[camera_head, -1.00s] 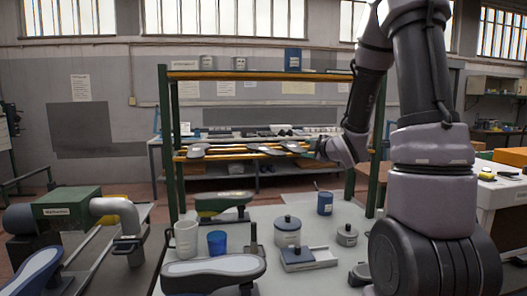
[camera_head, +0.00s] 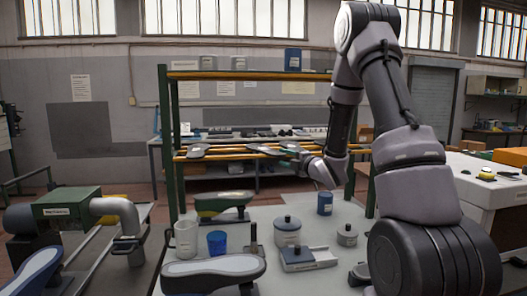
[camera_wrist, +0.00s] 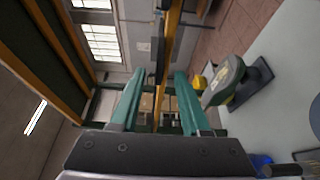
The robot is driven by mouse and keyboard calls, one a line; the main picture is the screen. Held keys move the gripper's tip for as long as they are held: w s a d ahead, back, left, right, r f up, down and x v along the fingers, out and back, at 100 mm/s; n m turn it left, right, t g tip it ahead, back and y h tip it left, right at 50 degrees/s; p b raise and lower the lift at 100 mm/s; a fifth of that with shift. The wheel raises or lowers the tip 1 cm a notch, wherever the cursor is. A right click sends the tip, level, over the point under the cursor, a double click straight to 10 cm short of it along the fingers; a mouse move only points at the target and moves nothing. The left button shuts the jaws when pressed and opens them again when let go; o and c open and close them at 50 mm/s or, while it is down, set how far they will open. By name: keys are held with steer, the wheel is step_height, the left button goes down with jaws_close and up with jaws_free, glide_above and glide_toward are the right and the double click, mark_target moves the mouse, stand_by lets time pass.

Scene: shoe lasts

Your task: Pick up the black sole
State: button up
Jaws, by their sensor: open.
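Dark, thin shoe soles lie along the orange middle rail of the rack. One dark sole (camera_head: 197,150) is at the left and another (camera_head: 264,150) is right of centre, close to my gripper. Which of them is the black sole is hard to tell. My gripper (camera_wrist: 158,74) shows two teal fingers, apart, in the wrist view. The orange rail runs up between them, with a small dark shape seen edge-on near the tips. I see nothing clasped. In the head view the gripper (camera_head: 298,153) is at the rail's right part, small and partly blended with the soles.
The green-posted rack (camera_head: 168,140) has an upper shelf (camera_head: 250,75) above the rail. Below, the grey table (camera_head: 300,218) holds lidded pots, a blue cup (camera_head: 217,242) and a large shoe last (camera_head: 215,268). A green last (camera_wrist: 225,78) stands beside the fingers in the wrist view.

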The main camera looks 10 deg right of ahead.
mark_target(282, 156)
steer(key=x, duration=0.3)
steer(key=shift+w+a+r, duration=0.1)
steer(key=shift+w+a, duration=0.1)
steer(key=shift+w, duration=0.1)
jaws_close()
stand_by(1.2)
